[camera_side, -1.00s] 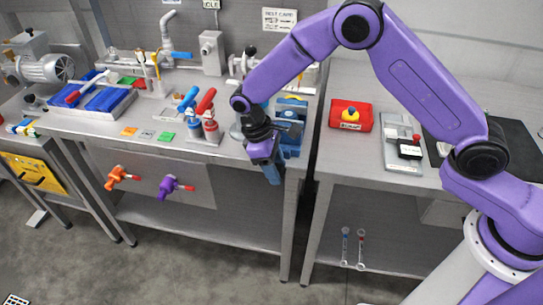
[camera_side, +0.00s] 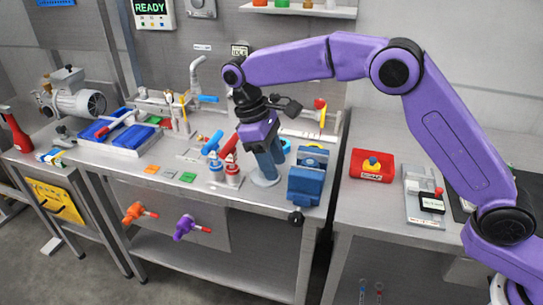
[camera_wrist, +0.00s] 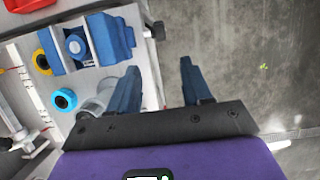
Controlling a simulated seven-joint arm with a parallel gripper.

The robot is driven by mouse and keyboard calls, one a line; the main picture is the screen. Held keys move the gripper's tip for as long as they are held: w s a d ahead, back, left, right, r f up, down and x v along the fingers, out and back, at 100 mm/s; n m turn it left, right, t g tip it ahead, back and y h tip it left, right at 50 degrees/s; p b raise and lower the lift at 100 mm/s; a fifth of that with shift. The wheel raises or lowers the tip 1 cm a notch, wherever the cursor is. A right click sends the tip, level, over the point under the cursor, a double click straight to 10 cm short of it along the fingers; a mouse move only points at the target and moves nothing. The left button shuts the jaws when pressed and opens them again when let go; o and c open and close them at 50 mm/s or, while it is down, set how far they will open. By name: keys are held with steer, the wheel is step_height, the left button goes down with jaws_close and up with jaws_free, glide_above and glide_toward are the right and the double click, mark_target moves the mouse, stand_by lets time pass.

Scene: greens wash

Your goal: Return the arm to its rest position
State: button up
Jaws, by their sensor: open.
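My purple arm arches in from the right in the side view, its wrist bent down over the front part of the middle bench. My gripper (camera_side: 268,172) points downward, left of the blue vise (camera_side: 305,183) in that picture. In the wrist view my gripper (camera_wrist: 157,78) shows two dark blue fingers spread apart with nothing between them. Grey floor shows beyond the gap. The blue vise (camera_wrist: 88,45) lies to the left of the fingers there, apart from them. A clear round vessel (camera_wrist: 92,103) is partly hidden behind the left finger. No rest-position marker shows.
Red and blue handled valves (camera_side: 225,170) stand just left of my gripper. A red button box (camera_side: 372,165) sits on the right bench. A blue tray (camera_side: 120,135) and a grey motor (camera_side: 80,100) are farther left. Orange and purple taps (camera_side: 187,228) jut from the bench front.

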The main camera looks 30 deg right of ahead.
steer(key=shift+w+a+r, duration=0.1)
steer(key=shift+a+r, duration=0.05)
steer(key=shift+r, duration=0.3)
